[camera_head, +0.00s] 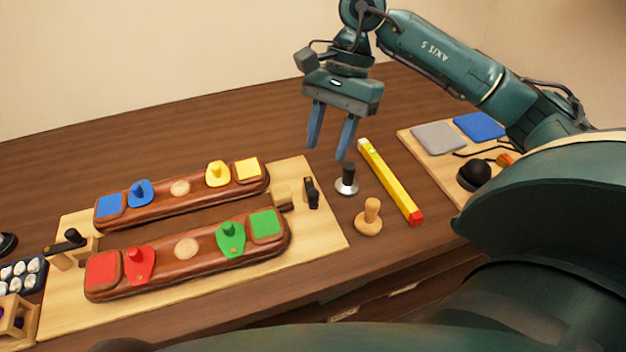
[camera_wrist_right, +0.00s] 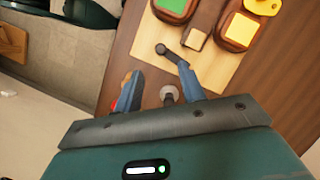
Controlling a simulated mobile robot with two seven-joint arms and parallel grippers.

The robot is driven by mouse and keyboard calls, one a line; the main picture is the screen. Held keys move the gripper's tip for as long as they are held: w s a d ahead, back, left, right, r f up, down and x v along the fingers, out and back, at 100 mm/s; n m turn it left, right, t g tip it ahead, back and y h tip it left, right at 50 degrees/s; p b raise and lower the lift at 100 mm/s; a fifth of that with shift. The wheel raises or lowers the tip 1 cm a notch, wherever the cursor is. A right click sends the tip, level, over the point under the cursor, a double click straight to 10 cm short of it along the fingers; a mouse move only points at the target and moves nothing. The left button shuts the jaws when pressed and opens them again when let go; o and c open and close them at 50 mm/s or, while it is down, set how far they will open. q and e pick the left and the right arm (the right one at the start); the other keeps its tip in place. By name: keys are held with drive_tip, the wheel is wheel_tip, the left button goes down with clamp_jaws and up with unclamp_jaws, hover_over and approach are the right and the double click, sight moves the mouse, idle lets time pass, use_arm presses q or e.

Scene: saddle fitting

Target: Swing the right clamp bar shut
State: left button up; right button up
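The right clamp bar (camera_head: 312,192) is a short black bar near the right edge of the pale board, beside a small wooden block (camera_head: 281,197). It also shows in the right wrist view (camera_wrist_right: 173,55), turned aside from the block and not lying across it. My right gripper (camera_head: 332,142) is open and empty, above and behind the clamp bar with its blue fingers pointing down. In the wrist view, its fingertips (camera_wrist_right: 160,70) are apart near the bar; I cannot tell that they touch it. My left gripper is not in view.
Two brown saddles (camera_head: 188,249) with coloured pieces lie on the board (camera_head: 325,232). A dark-handled metal stamp (camera_head: 347,180), a wooden knob (camera_head: 369,217) and a yellow level (camera_head: 389,180) stand or lie right of it. Another black clamp bar (camera_head: 68,241) is at left.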

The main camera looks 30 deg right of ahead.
sight(314, 191)
drive_tip(key=p+x, duration=0.1)
drive_tip(key=x, duration=0.8)
drive_tip(key=shift+f, duration=0.15)
drive_tip(key=shift+c, duration=0.3)
clamp_jaws()
